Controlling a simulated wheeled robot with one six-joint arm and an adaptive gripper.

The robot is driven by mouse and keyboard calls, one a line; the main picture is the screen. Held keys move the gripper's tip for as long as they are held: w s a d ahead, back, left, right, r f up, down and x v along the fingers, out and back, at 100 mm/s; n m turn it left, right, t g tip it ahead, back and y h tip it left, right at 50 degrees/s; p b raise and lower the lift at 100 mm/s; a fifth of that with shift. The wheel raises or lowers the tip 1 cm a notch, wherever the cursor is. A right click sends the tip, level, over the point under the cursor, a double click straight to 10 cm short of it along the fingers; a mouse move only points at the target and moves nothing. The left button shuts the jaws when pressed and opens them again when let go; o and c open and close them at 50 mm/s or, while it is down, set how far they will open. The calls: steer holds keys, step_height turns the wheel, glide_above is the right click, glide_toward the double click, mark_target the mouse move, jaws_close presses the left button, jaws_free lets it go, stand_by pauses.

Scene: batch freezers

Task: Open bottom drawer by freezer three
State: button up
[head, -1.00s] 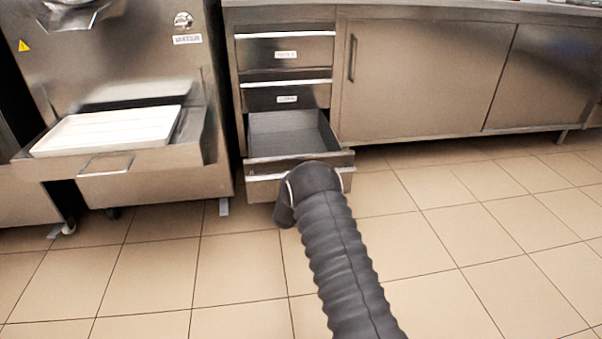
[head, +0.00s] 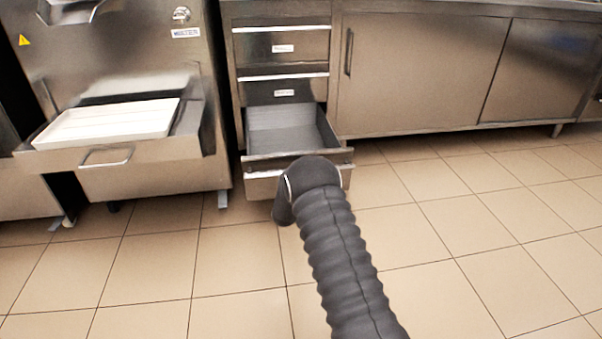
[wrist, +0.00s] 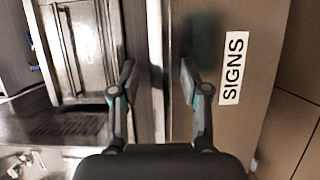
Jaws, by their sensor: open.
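The bottom drawer (head: 322,160) is the lowest of the steel drawers to the right of the freezer. It stands pulled out, and its empty-looking grey inside shows. In the head view my dark sleeved arm covers part of its front, and my gripper's fingers are hidden. In the wrist view my gripper (wrist: 157,82) is open. Its two fingers stand either side of the drawer's bright metal edge (wrist: 155,45), with gaps showing.
A steel freezer (head: 140,50) with a white tray (head: 110,122) stands left of the drawers. The top drawer (head: 283,36) and middle drawer (head: 300,90) are shut. A cabinet (head: 420,75) with closed sliding doors runs right. The tiled floor (head: 450,230) is clear.

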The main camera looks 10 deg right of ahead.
steer(key=shift+a, duration=0.1)
steer(key=v, duration=1.2)
